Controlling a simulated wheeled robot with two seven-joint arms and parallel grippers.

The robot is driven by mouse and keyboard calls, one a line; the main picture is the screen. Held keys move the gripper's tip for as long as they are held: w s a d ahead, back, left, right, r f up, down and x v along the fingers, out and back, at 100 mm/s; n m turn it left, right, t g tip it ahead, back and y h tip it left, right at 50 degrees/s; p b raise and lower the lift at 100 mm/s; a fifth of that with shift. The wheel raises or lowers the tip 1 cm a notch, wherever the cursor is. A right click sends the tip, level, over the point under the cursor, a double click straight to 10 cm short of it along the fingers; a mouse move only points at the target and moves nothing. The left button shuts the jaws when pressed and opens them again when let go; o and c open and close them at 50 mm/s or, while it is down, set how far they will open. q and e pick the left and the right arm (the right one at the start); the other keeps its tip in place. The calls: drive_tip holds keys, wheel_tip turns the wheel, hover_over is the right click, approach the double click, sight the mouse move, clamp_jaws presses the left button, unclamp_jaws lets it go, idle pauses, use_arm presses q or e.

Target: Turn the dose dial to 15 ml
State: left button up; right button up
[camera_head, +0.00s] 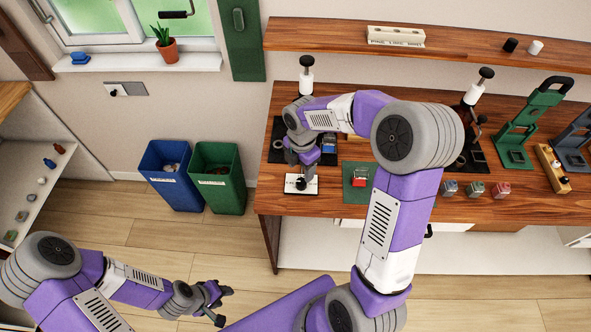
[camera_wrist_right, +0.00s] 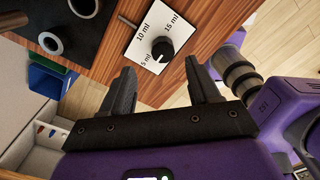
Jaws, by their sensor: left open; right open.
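The dose dial is a black round knob (camera_wrist_right: 162,49) on a white card (camera_wrist_right: 138,48) marked 5 ml, 10 ml and 15 ml. I cannot clearly tell which mark the knob points to. In the head view the card (camera_head: 292,190) lies at the front left of the wooden worktop, partly under my right gripper (camera_head: 303,172). In the right wrist view my right gripper (camera_wrist_right: 157,73) is open, its fingers apart, with the knob just beyond and between the fingertips. Nothing is between the fingers. My left gripper (camera_head: 224,306) is open and empty, low over the floor, away from the worktop.
A dark mat with a ring (camera_wrist_right: 51,42) lies beside the card. A green mat (camera_head: 357,190) with a red item is to its right. Several small cubes, a green stand (camera_head: 520,130) and a wooden block (camera_head: 552,168) stand further right. Blue (camera_head: 165,175) and green (camera_head: 218,178) bins stand left.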

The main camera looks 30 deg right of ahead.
sight(301, 182)
drive_tip(key=f, duration=0.4)
drive_tip(key=f+b, duration=0.1)
drive_tip(key=f, duration=0.1)
drive_tip(key=shift+s+f, duration=0.25)
drive_tip(key=shift+f, duration=0.05)
drive_tip(key=c, duration=1)
drive_tip(key=shift+c, duration=0.2)
